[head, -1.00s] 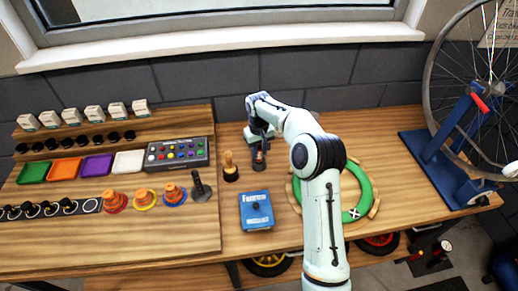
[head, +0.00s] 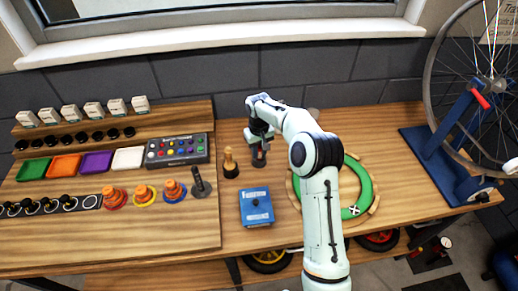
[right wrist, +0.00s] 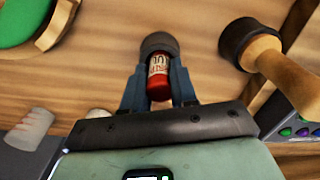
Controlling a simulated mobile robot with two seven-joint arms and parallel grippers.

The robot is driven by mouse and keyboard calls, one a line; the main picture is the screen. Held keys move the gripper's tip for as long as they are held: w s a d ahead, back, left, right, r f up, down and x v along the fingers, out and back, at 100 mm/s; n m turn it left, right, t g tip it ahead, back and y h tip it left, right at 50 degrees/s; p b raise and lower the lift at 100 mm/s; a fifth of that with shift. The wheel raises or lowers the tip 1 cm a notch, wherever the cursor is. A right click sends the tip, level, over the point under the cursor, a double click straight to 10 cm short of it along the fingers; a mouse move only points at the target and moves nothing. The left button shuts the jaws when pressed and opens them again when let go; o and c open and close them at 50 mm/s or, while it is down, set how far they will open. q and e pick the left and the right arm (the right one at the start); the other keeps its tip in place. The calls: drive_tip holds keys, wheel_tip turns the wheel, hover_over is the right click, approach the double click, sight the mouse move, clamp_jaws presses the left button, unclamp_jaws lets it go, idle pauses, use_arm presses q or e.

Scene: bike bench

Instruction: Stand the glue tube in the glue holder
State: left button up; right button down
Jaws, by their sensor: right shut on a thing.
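The glue tube (right wrist: 159,78) is red with a white label and sits between the fingers of my right gripper (right wrist: 158,88) in the right wrist view. My right gripper (head: 260,146) is shut on it and also shows in the head view. The tube's far end meets a dark round cup, the glue holder (right wrist: 159,43). In the head view the holder (head: 259,162) is a small dark base on the bench, right below the gripper. The tube looks upright and in line with the holder; how deep it sits is hidden. My left gripper is out of view.
A wooden-handled tool in a dark base (head: 230,165) stands close on the left. A blue box (head: 257,207) lies in front, and a green ring (head: 361,187) lies to the right under my arm. A grey control box (head: 177,150) stands on the left board.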

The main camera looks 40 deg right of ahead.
drive_tip(key=c, duration=0.8)
unclamp_jaws()
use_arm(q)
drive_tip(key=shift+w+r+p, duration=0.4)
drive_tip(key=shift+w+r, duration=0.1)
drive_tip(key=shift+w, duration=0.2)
use_arm(e)
wheel_tip(320, 180, up, 13)
drive_tip(key=shift+r, duration=0.15)
